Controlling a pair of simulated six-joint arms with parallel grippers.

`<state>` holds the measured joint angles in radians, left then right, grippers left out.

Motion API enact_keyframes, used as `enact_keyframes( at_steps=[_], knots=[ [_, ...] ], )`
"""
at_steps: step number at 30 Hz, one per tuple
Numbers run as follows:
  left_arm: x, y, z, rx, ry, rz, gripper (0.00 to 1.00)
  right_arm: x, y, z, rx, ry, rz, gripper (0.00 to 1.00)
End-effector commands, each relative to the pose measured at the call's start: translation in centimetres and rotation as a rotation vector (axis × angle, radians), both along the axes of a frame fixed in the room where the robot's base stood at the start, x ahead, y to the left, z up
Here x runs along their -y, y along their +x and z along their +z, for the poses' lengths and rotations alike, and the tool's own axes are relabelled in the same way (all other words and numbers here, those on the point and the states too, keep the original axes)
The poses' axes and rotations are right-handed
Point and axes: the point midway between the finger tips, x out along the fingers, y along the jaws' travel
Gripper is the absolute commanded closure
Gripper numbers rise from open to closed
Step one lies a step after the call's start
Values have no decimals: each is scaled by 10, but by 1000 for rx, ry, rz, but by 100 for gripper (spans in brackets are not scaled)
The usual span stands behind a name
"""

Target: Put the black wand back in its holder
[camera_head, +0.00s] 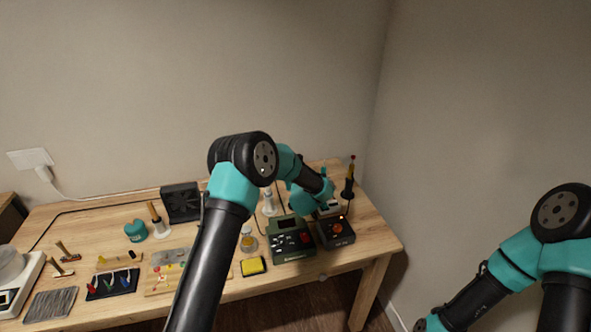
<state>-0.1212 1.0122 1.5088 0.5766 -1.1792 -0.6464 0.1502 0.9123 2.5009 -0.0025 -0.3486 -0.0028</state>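A slim black wand-like tool (348,188) with a red tip stands nearly upright at the right end of the table. A pale base shows beneath it, but I cannot tell whether the tool sits in it or is held. My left arm reaches over the table, and my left gripper (329,207) is just left of this tool, above the dark box with the orange knob. Its fingers are small and partly hidden, so their opening and any grip are unclear. A white stand (269,206) is left of the gripper. My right gripper is outside the picture; only its arm shows at lower right.
A green station (291,240) and the dark box (336,233) stand at the table's right front. The right wall is close to the table.

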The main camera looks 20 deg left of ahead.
Motion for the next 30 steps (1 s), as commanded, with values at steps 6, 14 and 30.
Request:
enact_keyframes(
  at_steps=[6, 14, 30],
  knots=[
    [0, 0, 0, 1, 0, 0, 62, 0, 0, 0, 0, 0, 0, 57],
    [0, 0, 0, 0, 0, 0, 43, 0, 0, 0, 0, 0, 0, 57],
    [0, 0, 0, 0, 0, 0, 9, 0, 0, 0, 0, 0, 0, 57]
  ],
)
